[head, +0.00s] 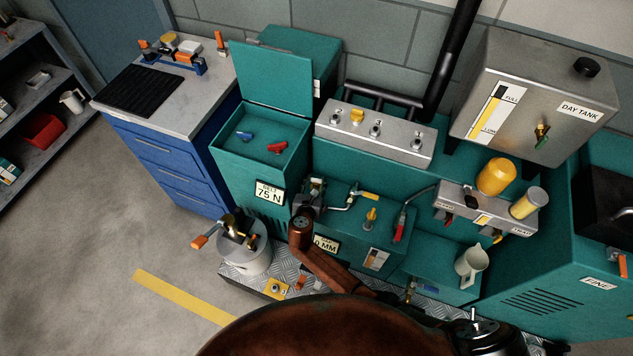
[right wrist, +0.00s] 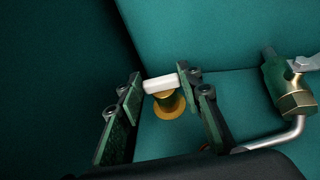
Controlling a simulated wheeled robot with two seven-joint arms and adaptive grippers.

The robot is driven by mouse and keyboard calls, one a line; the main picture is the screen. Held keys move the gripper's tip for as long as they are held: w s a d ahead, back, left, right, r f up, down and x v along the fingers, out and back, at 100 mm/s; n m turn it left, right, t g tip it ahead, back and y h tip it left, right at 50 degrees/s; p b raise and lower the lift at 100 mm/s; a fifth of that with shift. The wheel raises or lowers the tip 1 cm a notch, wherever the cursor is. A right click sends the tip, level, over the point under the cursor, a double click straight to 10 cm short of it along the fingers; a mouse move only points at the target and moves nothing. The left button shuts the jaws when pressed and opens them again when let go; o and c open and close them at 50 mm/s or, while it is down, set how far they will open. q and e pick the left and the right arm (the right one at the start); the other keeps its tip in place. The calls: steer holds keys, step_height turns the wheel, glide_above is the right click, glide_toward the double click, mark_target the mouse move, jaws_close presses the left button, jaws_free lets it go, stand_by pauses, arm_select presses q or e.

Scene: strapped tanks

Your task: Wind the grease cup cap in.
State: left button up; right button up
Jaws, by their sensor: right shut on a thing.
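The grease cup shows in the right wrist view as a brass stem and round flange (right wrist: 168,106) on a teal surface. Its pale, bar-shaped cap (right wrist: 160,83) sits on top. My right gripper (right wrist: 163,86) has one finger on each side of the cap and is shut on it. In the head view my right gripper (head: 312,190) is at the front of the teal machine, left of a pipe with a yellow-handled valve (head: 366,195). My left gripper is not in view.
In the right wrist view a brass valve with a bent pipe (right wrist: 290,100) stands close at the right. An open teal bin (head: 262,135) is at the left, above a grey pot (head: 243,250). A red-handled lever (head: 400,228) and jug (head: 470,265) are to the right.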

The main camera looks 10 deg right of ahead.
steer(key=shift+a+m+g+h, duration=0.1)
steer(key=shift+m+g+h, duration=0.3)
steer(key=shift+m+h, duration=0.15)
steer(key=o, duration=1.2)
steer(key=shift+c, duration=0.2)
steer(key=shift+v, duration=3.7)
